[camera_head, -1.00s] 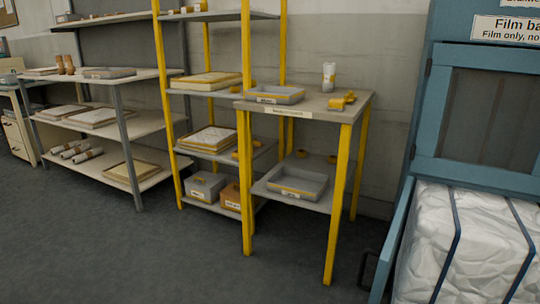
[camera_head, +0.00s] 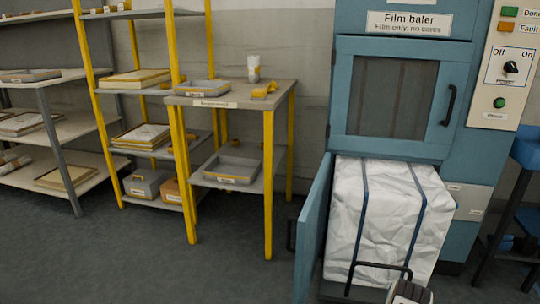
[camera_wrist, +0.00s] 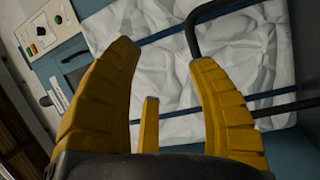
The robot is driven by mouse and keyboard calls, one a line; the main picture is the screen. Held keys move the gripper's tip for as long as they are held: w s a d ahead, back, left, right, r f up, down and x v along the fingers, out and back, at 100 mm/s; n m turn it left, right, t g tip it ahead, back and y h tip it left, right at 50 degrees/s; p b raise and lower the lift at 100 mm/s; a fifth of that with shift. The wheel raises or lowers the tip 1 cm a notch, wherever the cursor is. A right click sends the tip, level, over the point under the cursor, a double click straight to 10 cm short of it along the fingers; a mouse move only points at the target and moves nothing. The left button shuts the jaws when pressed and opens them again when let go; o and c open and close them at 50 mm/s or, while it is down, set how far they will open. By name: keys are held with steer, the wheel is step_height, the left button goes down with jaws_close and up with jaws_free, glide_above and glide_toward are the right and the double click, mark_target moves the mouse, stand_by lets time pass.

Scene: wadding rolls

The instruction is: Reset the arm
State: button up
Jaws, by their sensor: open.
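My gripper (camera_wrist: 165,60) shows in the wrist view as yellow ribbed fingers spread apart, with nothing between them. Behind the fingers is a white wrapped bale (camera_wrist: 160,30) with dark blue straps and a black bar handle (camera_wrist: 192,35). In the head view the bale (camera_head: 385,225) sits in the open lower bay of the blue film baler (camera_head: 400,20). A small part of my arm shows at the bottom edge there, in front of the bale. My gripper's fingers cannot be made out in the head view.
The baler's lower door (camera_head: 312,225) stands open to the left of the bale. A yellow-legged table (camera_head: 230,92) holds a grey tray (camera_head: 202,93), a white roll (camera_head: 253,68) and a yellow tool (camera_head: 264,90). Shelves stand further left. The floor in front is clear.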

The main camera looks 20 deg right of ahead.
steer(key=w+a+r+t+y+p, duration=0.1)
steer(key=w+r+y+p, duration=0.2)
steer(key=w+r+p, duration=0.6)
steer(key=w+a+r+m+y+p, duration=0.1)
steer(key=w+a+r+y+p, duration=0.25)
steer(key=a+r, duration=0.55)
steer(key=w+a+r+y+p, duration=0.2)
steer(key=w+a+r+p, duration=0.15)
steer(key=r, duration=0.95)
steer(key=w+a+r+m+y+p, duration=0.1)
steer(key=w+a+r+y+p, duration=0.2)
steer(key=a+r, duration=0.6)
steer(key=s+a+r+m+g+y+p, duration=0.1)
steer(key=s+a+r+g+p, duration=0.1)
steer(key=s+a+r+p, duration=0.45)
steer(key=s+a+r+g+y+p, duration=0.1)
steer(key=s+a+r+y+p, duration=0.15)
steer(key=a+r, duration=0.75)
steer(key=s+a+r+g+p, duration=0.1)
steer(key=s+a+r+p, duration=0.2)
steer(key=s, duration=0.4)
steer(key=s+a+r+m+g+y+p, duration=0.1)
steer(key=s+a+r+p, duration=0.3)
steer(key=s, duration=0.3)
steer(key=s+a+r+g+p, duration=0.2)
steer(key=s+a+r+p, duration=0.1)
steer(key=s, duration=0.4)
steer(key=shift+a+r, duration=0.2)
steer(key=shift+r, duration=0.55)
steer(key=shift+s, duration=0.1)
